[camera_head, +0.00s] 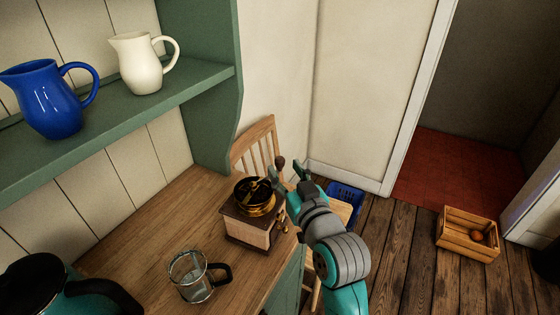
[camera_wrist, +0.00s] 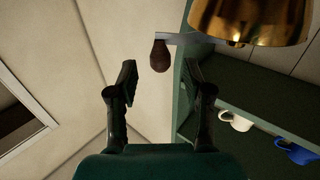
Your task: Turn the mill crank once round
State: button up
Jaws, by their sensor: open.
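The coffee mill (camera_head: 248,227) stands on the wooden counter, with a wooden box body and a brass bowl (camera_head: 262,209) on top. Its crank ends in a dark brown knob (camera_head: 281,162) on the side toward my gripper. My gripper (camera_head: 288,173) is open and empty beside the knob. In the wrist view the knob (camera_wrist: 160,56) appears between the two fingertips (camera_wrist: 160,75), slightly beyond them. I cannot tell whether either finger touches it. The brass bowl (camera_wrist: 250,18) fills the upper right there, and the crank arm is partly hidden behind it.
A glass cup (camera_head: 190,277) with a dark handle and a teal kettle (camera_head: 45,290) stand on the counter. A green shelf (camera_head: 120,120) holds blue (camera_head: 45,100) and cream (camera_head: 138,66) jugs. A chair (camera_head: 254,146) stands behind the mill; a wooden crate (camera_head: 452,241) is on the floor.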

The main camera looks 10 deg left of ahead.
aim_at(282, 165)
jog(key=shift+x, duration=2.05)
grip_shut()
